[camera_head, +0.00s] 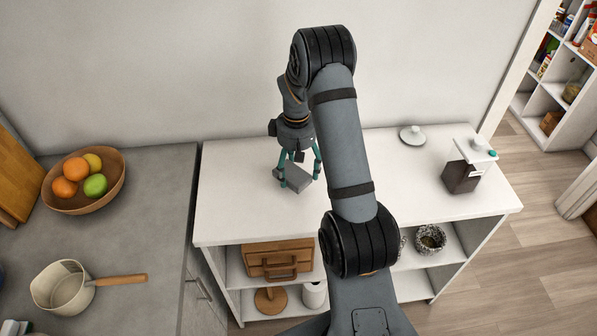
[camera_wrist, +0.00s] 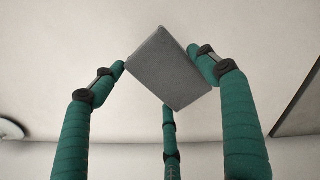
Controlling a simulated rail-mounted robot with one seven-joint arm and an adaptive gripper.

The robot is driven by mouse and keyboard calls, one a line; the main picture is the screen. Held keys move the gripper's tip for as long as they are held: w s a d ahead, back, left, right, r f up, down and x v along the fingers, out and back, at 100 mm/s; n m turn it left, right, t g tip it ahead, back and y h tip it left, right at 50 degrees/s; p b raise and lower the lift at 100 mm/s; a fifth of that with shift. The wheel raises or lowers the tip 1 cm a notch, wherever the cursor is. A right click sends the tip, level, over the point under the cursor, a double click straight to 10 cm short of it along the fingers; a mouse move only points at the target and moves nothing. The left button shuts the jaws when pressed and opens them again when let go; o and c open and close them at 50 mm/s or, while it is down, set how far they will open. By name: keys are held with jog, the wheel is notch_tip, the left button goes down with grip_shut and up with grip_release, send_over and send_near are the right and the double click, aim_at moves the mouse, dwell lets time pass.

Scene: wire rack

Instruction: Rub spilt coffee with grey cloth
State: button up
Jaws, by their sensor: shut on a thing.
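The grey cloth (camera_head: 297,180) is a folded, block-like pad at the left part of the white counter (camera_head: 240,212). In the wrist view the cloth (camera_wrist: 168,68) sits between the green fingers, tilted. My gripper (camera_head: 300,168) points down and is shut on the cloth, with fingers on opposite sides and another finger below it in the wrist view. I cannot tell whether the cloth touches the counter or is just above it. No spilt coffee shows in either view; my arm hides part of the counter's middle.
A white lid-like disc (camera_head: 412,135) and a dark brown container with a white top (camera_head: 461,176) stand on the right of the counter. A fruit bowl (camera_head: 84,183) and a saucepan (camera_head: 63,287) stand on the grey worktop. The counter's left front is clear.

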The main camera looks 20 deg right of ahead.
jog(key=shift+r+p, duration=1.25)
jog(key=shift+r, duration=0.8)
jog(key=shift+f, duration=0.15)
